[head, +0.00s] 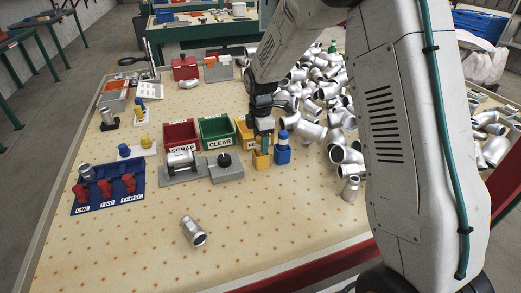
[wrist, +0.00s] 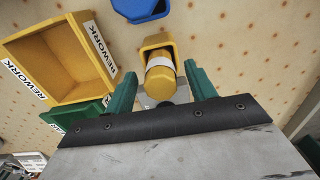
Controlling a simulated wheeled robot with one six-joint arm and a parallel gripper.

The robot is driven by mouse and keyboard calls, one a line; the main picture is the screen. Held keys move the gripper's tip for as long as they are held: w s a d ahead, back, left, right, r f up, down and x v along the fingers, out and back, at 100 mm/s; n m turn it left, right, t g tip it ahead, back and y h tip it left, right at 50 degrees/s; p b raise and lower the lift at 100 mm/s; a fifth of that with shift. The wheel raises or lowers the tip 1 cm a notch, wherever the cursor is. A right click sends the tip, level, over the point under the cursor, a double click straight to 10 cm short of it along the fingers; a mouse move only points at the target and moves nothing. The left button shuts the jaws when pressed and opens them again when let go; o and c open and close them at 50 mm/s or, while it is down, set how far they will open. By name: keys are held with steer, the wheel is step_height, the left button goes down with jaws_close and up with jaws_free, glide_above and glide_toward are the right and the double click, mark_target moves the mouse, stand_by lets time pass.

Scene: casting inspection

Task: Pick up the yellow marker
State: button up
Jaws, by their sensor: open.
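The yellow marker (wrist: 161,80) stands in a yellow square holder (wrist: 154,42), seen from above in the wrist view. My gripper (wrist: 161,84) is open, with one green finger on each side of the marker and a visible gap to each. In the head view my gripper (head: 263,142) points down right over the yellow holder (head: 262,161), and the fingers mostly hide the marker there. Whether the fingertips reach down past the marker's top is hard to tell.
A blue marker in a blue holder (head: 282,153) stands close on the right. A yellow REWORK bin (wrist: 62,60), a green CLEAR bin (head: 217,131) and a red SCRAP bin (head: 181,135) are nearby. Metal castings (head: 318,95) pile up behind. The front table area is mostly clear.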

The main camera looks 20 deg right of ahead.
steer(key=shift+f, duration=0.6)
steer(key=c, duration=1)
steer(key=shift+c, duration=0.2)
steer(key=shift+r, duration=0.1)
step_height(320, 180, up, 10)
steer(key=shift+o, duration=1)
jaws_close()
